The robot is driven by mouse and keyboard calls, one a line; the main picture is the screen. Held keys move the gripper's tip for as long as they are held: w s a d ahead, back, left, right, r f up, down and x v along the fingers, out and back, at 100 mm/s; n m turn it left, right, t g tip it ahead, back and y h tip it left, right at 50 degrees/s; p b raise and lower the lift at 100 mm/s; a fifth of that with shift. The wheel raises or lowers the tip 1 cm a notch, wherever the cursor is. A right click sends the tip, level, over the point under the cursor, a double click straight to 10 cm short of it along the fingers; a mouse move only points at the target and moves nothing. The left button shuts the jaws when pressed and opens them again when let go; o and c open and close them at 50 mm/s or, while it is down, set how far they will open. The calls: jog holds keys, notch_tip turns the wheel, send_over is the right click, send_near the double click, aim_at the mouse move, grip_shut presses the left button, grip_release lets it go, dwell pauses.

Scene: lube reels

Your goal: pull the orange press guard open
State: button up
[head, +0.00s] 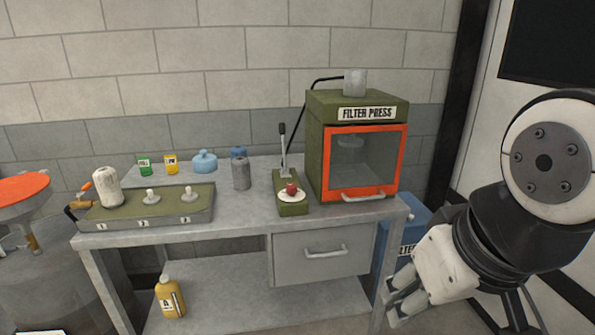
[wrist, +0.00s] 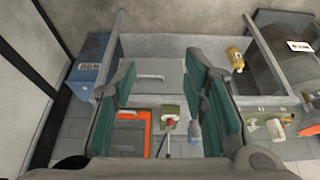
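The filter press (head: 315,150) is a green box at the right end of the bench. Its orange-framed guard (head: 401,160) with a clear window is closed across the front. A pale bar handle (head: 363,195) runs along the guard's lower edge. In the wrist view the orange guard (wrist: 148,128) shows at the lower left, partly hidden by the left finger. My gripper (head: 393,299) is in front of the bench, below and right of the guard, apart from it. In the wrist view my gripper (wrist: 161,70) has its teal-padded fingers wide apart with nothing between them.
The bench (head: 240,225) has a drawer (head: 322,258) under the press. A lever device (head: 292,207) stands left of the press. A numbered green tray (head: 180,208) holds several pieces. A blue bin (head: 407,225) stands right of the bench. A yellow bottle (head: 171,298) is on the lower shelf.

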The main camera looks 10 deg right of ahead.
jog(key=shift+c, duration=0.8)
jog(key=w+d+f+m+h+b, duration=0.15)
jog(key=w+f, duration=0.25)
jog(key=w, duration=0.5)
jog(key=w+d+f+m+b, duration=0.1)
jog(key=w+d+f+m, duration=0.15)
jog(key=w+f, duration=0.45)
jog(key=m+t+y+b, duration=0.3)
jog(key=m+t+b, duration=0.2)
jog(key=m+t, duration=0.3)
send_near(368, 199)
jog(key=s+a+f+m, duration=0.1)
jog(key=s+a+f, duration=0.3)
jog(key=s+a, duration=0.3)
jog(key=w+d+r+m+t+h, duration=0.2)
jog(key=w+d+m+t, duration=0.1)
jog(key=d+m, duration=0.25)
jog(key=shift+n+y, duration=0.25)
jog(key=w+b, duration=0.1)
jog(key=w, duration=0.3)
jog(key=w+f, duration=0.1)
jog(key=w, duration=0.4)
jog(key=w+f+b, duration=0.1)
jog(key=w, duration=0.4)
jog(key=shift+d+f+b, duration=0.2)
jog(key=shift+b, duration=0.1)
